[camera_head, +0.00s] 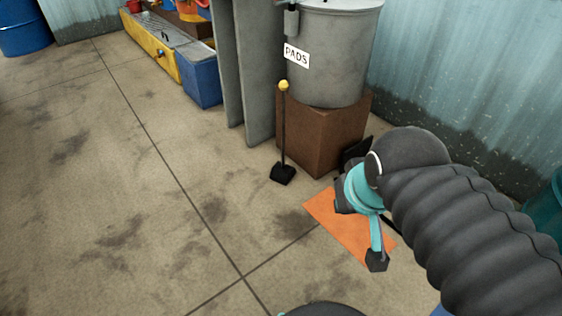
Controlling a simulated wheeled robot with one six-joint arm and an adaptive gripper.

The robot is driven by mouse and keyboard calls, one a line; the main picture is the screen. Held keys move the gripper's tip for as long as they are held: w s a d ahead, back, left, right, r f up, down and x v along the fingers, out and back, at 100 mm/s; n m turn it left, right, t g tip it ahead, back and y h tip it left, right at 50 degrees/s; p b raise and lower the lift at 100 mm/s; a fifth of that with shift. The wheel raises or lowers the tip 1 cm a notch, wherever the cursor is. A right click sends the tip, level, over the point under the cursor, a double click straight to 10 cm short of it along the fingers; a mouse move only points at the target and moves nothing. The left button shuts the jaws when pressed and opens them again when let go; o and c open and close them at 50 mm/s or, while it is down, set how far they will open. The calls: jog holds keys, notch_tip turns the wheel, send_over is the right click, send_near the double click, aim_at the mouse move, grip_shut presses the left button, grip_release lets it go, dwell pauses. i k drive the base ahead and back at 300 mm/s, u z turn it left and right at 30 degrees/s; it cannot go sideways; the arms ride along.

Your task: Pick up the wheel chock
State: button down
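A teal and dark finger points down toward the mat's right part. My arm hides much of the gripper, so its opening and any contact with the mat cannot be made out.
The orange mat (330,211) lies on the floor. Behind it, a grey drum marked PADS (325,75) stands on a brown block (318,137). Grey upright panels (258,80) stand left of the drum. A blue bin (203,83) is farther back. The floor at left is open.

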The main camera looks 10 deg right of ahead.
aim_at(281, 173)
jog(key=u, duration=0.05)
jog(key=k, duration=0.6)
jog(key=z, duration=0.85)
jog(key=i, duration=1.35)
jog(key=u, duration=0.15)
